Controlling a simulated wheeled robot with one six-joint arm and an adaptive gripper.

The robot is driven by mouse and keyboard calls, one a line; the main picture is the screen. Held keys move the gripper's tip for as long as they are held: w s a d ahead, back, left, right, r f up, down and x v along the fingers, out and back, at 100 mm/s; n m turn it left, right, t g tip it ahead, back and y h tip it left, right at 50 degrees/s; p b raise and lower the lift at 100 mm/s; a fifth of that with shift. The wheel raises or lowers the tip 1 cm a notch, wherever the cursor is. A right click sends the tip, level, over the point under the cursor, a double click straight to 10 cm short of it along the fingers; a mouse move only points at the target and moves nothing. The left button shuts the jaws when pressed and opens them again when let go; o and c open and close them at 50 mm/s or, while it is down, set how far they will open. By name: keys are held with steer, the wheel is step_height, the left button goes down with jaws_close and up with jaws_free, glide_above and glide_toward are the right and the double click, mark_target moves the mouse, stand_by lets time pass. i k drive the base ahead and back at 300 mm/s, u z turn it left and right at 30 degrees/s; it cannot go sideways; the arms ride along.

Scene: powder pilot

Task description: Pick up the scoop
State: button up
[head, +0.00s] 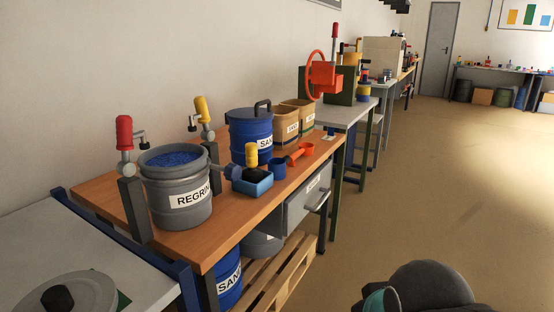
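The scoop (306,149) is a small orange-red cup with a handle. It lies on the wooden workbench (232,222) near its far front edge, just behind a small blue cup (277,168). The end of its handle is close to the blue cup; whether they touch I cannot tell. Dark rounded parts of my own arm show at the bottom right, well away from the bench. My gripper's fingers are not in view.
A grey REGRIND bucket (183,207) of blue granules, a blue tray (252,183), a lidded blue drum (250,133) and tan bins (286,128) crowd the bench. A drawer (304,203) and pallet (276,278) sit below. The floor at right is clear.

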mark_target(300, 154)
steer(key=u, duration=0.25)
steer(key=i, duration=0.7)
steer(key=z, duration=0.6)
steer(key=i, duration=0.55)
steer(key=z, duration=0.6)
